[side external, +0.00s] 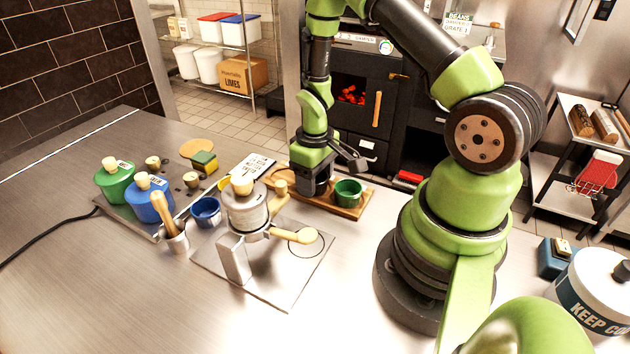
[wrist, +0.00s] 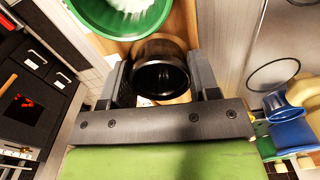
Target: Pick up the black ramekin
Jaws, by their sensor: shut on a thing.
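The black ramekin (wrist: 160,70) sits between the two fingers of my gripper in the wrist view, its dark round opening facing the camera. My gripper (wrist: 160,82) is shut on it, one finger on each side. In the side view my gripper (side external: 318,188) points down over the wooden board (side external: 350,208), left of the green ramekin. There the black ramekin cannot be told apart from the dark fingers, and I cannot tell whether it touches the board.
The green ramekin (side external: 348,192), with pale contents (wrist: 128,6), is close beside the black one. A blue ramekin (side external: 206,211) and a metal stand with a pot (side external: 246,212) are to the left. Green and blue lidded pots (side external: 115,180) stand farther left. The front-left counter is clear.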

